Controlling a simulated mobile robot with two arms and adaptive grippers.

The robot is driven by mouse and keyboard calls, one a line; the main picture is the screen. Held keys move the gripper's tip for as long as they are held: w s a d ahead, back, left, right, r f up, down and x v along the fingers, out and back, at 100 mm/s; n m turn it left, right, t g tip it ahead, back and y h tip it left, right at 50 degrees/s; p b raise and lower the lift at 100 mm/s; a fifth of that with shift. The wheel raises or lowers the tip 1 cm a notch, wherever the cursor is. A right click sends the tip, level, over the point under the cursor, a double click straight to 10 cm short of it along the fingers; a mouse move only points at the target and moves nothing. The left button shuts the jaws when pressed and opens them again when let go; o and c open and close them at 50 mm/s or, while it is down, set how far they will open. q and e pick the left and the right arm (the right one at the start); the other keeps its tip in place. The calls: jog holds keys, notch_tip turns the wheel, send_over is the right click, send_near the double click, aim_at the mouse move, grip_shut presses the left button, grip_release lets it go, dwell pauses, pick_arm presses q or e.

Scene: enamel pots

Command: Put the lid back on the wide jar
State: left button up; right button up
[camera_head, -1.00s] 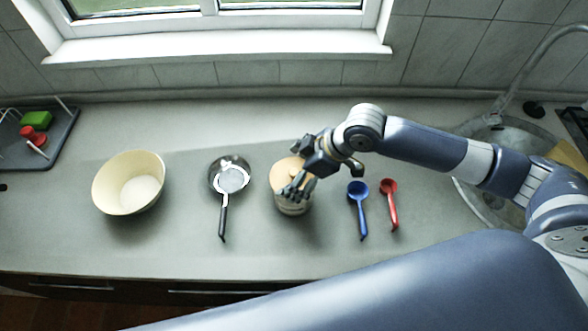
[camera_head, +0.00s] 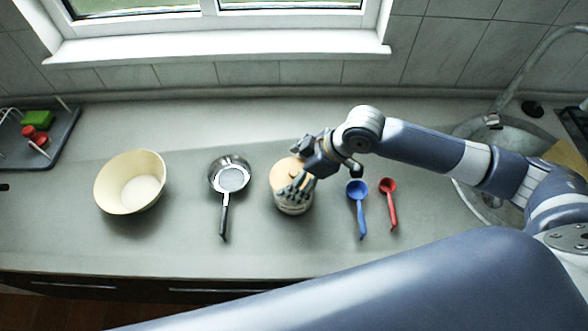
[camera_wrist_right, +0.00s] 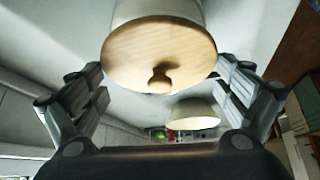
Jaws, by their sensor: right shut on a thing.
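The wide jar (camera_head: 293,208) is a pale, round jar standing near the middle of the counter. Its tan wooden lid (camera_head: 284,172) is at the jar's mouth and looks level. In the right wrist view the lid (camera_wrist_right: 150,50) shows its round knob, with the pale jar wall (camera_wrist_right: 155,10) directly behind it; I see no clear gap. My right gripper (camera_head: 297,168) is at the lid, one finger on the near side and one on the far side. It is shut on the lid and hides part of the rim. My left gripper is out of view.
A cream bowl (camera_head: 112,190) and a small pan (camera_head: 223,198) stand left of the jar. A blue scoop (camera_head: 358,205) and a red scoop (camera_head: 389,200) lie to its right. A dish tray (camera_head: 60,150) is far left, a sink (camera_head: 470,125) far right. The front counter is clear.

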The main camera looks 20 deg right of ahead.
jog(key=shift+p, duration=0.35)
dwell(0.7)
dwell(0.3)
jog(key=o, duration=0.7)
notch_tip(320, 180, up, 5)
jog(key=p, duration=0.5)
jog(key=shift+f, duration=0.1)
jog(key=shift+r, duration=1.1)
grip_shut()
